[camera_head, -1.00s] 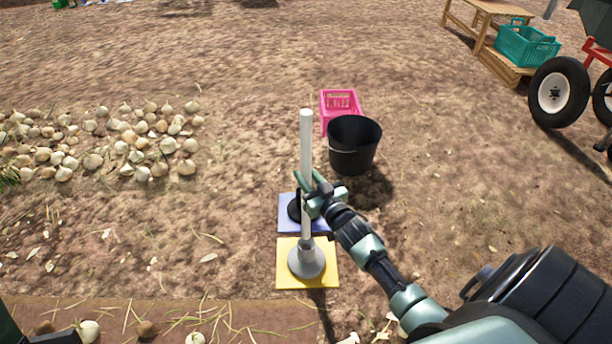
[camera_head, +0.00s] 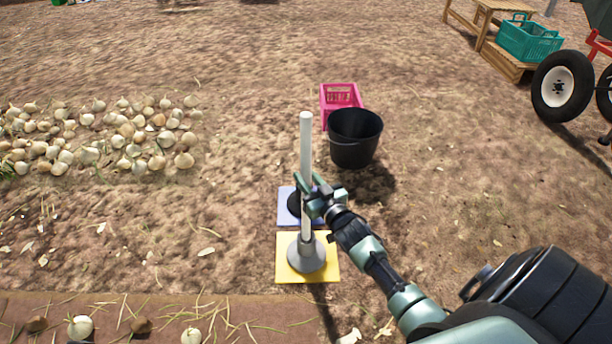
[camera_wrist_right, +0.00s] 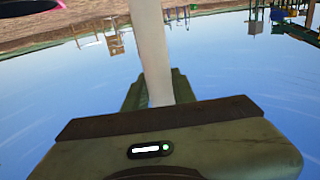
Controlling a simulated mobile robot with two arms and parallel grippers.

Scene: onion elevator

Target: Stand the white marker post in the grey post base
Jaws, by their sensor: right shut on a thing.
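The white marker post (camera_head: 306,142) stands upright, held by my right gripper (camera_head: 317,199), which is shut on its middle. In the right wrist view the post (camera_wrist_right: 151,45) runs up from between the fingers. The grey post base (camera_head: 306,256) sits on a yellow mat (camera_head: 326,272). The post's lower end meets the collar of the grey base and looks lined up with it. I cannot tell how deep the end sits in the collar. My left gripper is not in view.
Behind the grey base, a black base (camera_head: 294,203) sits on a blue mat (camera_head: 287,219), partly hidden by the post. A black bucket (camera_head: 354,145) and pink crate (camera_head: 340,93) stand beyond. Onions (camera_head: 100,140) lie at left. A green crate (camera_head: 528,42) and cart wheel (camera_head: 562,86) are at right.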

